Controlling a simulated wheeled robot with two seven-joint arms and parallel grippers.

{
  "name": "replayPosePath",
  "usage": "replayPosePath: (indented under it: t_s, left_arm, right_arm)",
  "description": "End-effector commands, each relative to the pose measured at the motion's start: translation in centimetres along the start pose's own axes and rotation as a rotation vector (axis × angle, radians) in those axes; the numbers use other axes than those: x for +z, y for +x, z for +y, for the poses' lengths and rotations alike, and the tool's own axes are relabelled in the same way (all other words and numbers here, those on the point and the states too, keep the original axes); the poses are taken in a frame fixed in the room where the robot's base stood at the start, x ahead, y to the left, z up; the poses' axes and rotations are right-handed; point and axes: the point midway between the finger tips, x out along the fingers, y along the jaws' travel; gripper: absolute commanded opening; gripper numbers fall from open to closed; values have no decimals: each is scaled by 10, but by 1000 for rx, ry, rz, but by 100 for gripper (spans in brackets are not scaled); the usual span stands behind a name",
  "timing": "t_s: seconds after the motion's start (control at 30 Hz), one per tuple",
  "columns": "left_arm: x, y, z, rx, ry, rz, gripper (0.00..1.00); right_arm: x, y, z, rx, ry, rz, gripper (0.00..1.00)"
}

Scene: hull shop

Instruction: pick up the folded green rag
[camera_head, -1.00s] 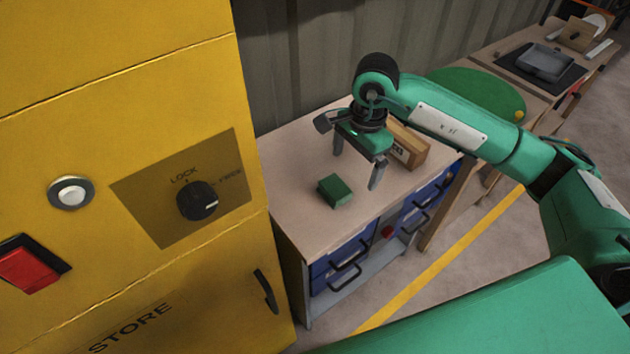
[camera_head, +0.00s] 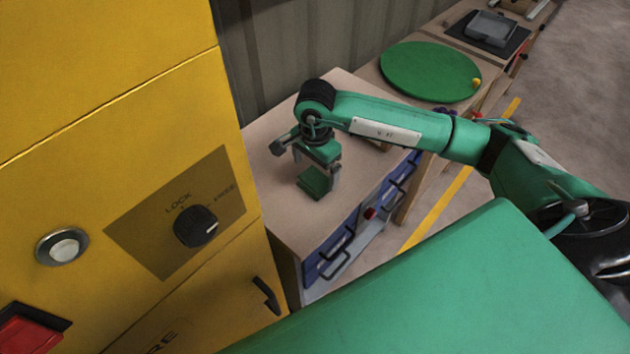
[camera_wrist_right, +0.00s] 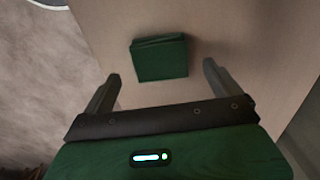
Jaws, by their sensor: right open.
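The folded green rag (camera_head: 313,182) is a small dark green block lying on the wooden bench top. My right gripper (camera_head: 318,174) is above it in the head view, pointing down, and hides part of it. In the right wrist view the rag (camera_wrist_right: 159,58) lies just ahead of the fingertips, roughly centred between the two fingers. The right gripper (camera_wrist_right: 160,74) is open and empty, with bare bench between each finger and the rag. My left gripper does not show.
A yellow cabinet (camera_head: 120,90) with a lock knob (camera_head: 196,226) stands close on the left. The bench top (camera_head: 275,205) is clear around the rag. A green round disc (camera_head: 430,70) and a dark mat with a grey tray (camera_head: 490,28) lie farther back. A corrugated wall (camera_head: 290,45) runs behind.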

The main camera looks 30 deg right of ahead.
Motion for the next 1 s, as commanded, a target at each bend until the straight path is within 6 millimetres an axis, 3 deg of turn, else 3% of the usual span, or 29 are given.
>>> replayPosePath:
  t_s: [0.3,0.57,0.83,1.0]
  left_arm:
    - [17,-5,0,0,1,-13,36]
    - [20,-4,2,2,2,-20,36]
    - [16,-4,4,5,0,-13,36]
    - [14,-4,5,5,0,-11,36]
  right_arm:
    - [0,41,1,3,0,-1,95]
    - [0,45,0,1,0,-1,95]
    - [0,45,0,1,1,-1,47]
    - [0,44,0,1,1,-1,47]
